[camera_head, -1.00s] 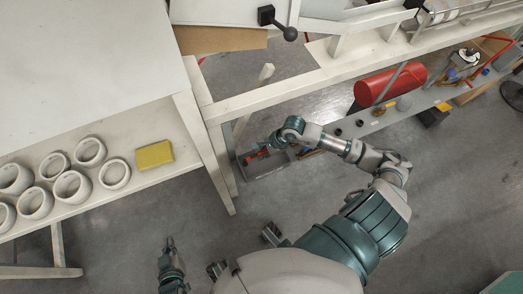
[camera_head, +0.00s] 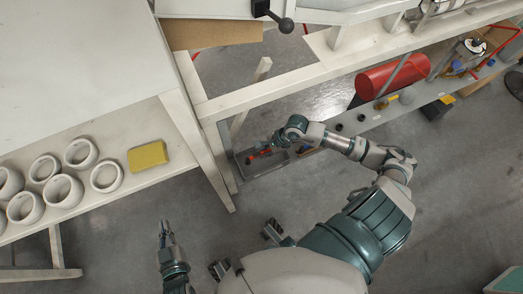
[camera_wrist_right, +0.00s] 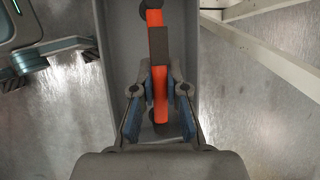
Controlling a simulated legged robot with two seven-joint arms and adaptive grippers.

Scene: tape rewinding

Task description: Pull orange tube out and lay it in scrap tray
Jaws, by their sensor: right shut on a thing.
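The orange tube (camera_head: 259,154) is in or just over a grey tray (camera_head: 246,172) low beside the bench leg. In the right wrist view the tube (camera_wrist_right: 160,100) runs lengthwise between the tray's walls (camera_wrist_right: 119,50), with a dark grey band (camera_wrist_right: 159,48) and dark round parts near its ends. My right gripper (camera_wrist_right: 159,85) is shut on the tube, one finger on each side. Whether the tube touches the tray floor is hard to tell. In the head view my right gripper (camera_head: 272,148) is small and partly hidden. My left gripper (camera_head: 165,231) is away from the tube, its fingers too small to judge.
A white table carries several white rings (camera_head: 79,153) and a yellow block (camera_head: 147,156). A red cylinder (camera_head: 391,79) lies on the low shelf at the right. White bench legs (camera_head: 214,150) stand close beside the tray. The floor at centre right is clear.

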